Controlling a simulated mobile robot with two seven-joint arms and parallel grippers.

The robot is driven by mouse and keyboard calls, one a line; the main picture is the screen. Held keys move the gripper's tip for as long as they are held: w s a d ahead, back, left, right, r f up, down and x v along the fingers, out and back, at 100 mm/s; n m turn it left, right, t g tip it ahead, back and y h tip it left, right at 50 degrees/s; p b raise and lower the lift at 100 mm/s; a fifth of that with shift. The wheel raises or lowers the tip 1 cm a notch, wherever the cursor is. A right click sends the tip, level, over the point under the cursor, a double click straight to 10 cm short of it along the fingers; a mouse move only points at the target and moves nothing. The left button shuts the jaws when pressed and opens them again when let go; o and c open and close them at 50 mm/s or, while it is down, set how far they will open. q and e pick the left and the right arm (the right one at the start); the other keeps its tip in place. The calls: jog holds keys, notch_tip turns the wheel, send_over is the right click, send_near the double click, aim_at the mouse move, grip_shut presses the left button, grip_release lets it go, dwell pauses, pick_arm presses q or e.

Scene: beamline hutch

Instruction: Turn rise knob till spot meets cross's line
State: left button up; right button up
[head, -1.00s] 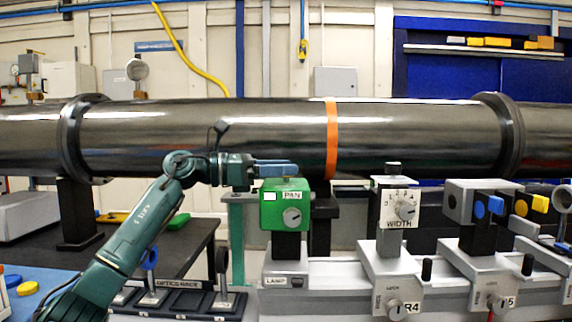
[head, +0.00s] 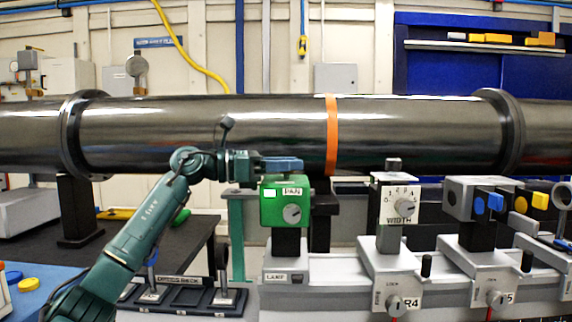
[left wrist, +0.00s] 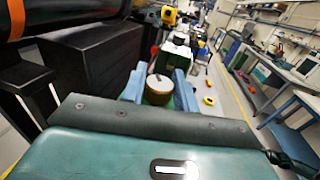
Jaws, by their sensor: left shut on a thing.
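The green lamp box (head: 285,207) is marked PAN and has a grey dial (head: 291,214) on its front. My left gripper (head: 298,163) lies level just above the box top, its blue fingers coming in from the left. In the left wrist view, its two blue fingers (left wrist: 158,86) are shut on a round knob (left wrist: 160,84) with a pale top and a dark mark. In the head view the fingers hide this knob, and I cannot read a rise label. I see no light spot and no cross. My right gripper is not in view.
A WIDTH dial unit (head: 396,207) and a unit with blue and yellow knobs (head: 479,200) stand on the rail to the right. A thick dark pipe (head: 230,135) with an orange band runs behind. An optics rack (head: 190,298) stands low at left.

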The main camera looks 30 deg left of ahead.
pick_arm(q)
jog(key=m+g+h+p, duration=0.1)
jog(key=p, duration=0.1)
jog(key=shift+w+r+p, duration=0.1)
jog(key=shift+r+p, duration=0.2)
jog(key=shift+r, duration=0.1)
jog(key=shift+r+m+g+h+p, duration=0.1)
jog(key=shift+m+g+h+p, duration=0.3)
jog(key=shift+g+p, duration=0.35)
jog(key=m+g+h+p, duration=0.1)
jog(key=g+p, duration=0.1)
jog(key=p, duration=0.1)
jog(key=shift+m, duration=0.4)
jog(key=shift+f+m+g+h+p, duration=0.2)
jog(key=shift+m+g+h+p, duration=0.3)
jog(key=shift+g+p, duration=0.25)
jog(key=shift+f+m+g, duration=0.25)
jog(key=shift+m+g, duration=0.05)
jog(key=shift+g, duration=0.2)
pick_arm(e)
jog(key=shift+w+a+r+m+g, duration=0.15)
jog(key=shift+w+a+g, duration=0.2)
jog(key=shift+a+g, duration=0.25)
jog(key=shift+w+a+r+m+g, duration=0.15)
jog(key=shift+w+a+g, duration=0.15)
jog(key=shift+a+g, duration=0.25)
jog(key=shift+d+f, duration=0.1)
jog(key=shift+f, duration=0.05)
